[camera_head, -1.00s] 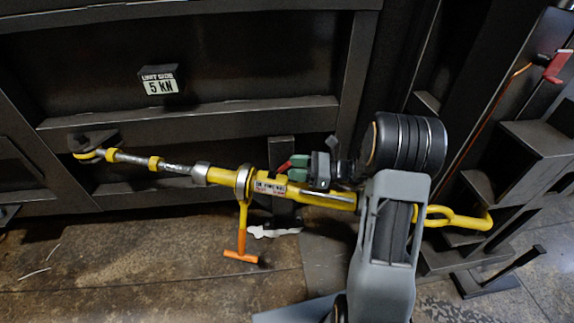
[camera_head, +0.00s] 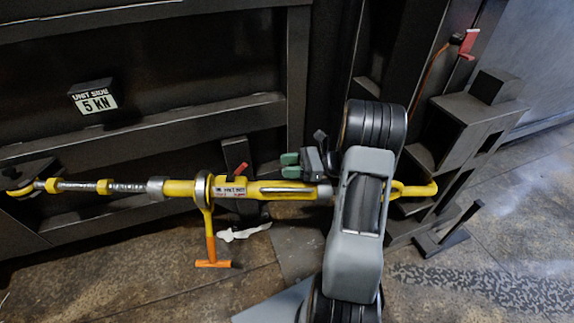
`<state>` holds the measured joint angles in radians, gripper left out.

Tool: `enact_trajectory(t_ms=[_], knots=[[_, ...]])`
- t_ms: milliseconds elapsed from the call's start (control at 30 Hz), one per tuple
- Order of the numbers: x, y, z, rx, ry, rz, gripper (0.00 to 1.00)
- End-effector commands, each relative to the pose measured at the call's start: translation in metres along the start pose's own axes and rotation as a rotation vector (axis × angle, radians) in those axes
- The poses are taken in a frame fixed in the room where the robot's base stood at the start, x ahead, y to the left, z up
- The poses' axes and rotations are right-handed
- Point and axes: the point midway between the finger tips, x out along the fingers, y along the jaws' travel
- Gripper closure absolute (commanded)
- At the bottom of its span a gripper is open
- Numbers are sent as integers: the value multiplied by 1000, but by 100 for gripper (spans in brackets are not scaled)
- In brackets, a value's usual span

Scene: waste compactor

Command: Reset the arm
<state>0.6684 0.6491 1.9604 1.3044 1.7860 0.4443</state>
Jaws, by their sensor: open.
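My arm stands in the right middle of the head view, its grey and black links in front of the compactor. My gripper (camera_head: 292,163) is at the left end of the arm, just above the yellow bar of the turnbuckle (camera_head: 262,191). Its green-tipped jaws point left and hold nothing that I can see. I cannot tell from this angle whether they touch the bar. The turnbuckle lies level across the compactor front. An orange-ended handle (camera_head: 212,263) hangs down from its ring. Its right part is hidden behind my arm.
The dark steel compactor wall (camera_head: 150,130) fills the back, with a "5 kN" sign (camera_head: 96,100). A red lever (camera_head: 468,42) is at upper right. A black floor stand (camera_head: 440,240) is right of my arm.

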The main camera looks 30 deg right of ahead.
Motion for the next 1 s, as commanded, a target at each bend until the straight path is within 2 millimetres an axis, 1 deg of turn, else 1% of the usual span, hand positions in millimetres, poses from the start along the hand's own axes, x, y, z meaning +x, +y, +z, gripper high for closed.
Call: enact_trajectory(t_ms=[267,367,467,500,567,600,667,700,767,800,833,900,1000], knots=[[1,0,1,-1,2,2,58],[9,5,14,-20,34,37,58],[29,19,46,-80,129,132,58],[40,29,63,-122,187,191,58],[56,47,91,-201,288,296,58],[65,60,110,-266,364,374,58],[75,81,138,-381,479,497,58],[79,94,155,-465,553,577,58],[81,111,179,-599,659,695,58],[81,120,195,-691,724,769,58],[80,126,206,-762,770,823,58],[77,136,231,-926,867,937,58],[71,144,264,-1149,980,1075,58]])
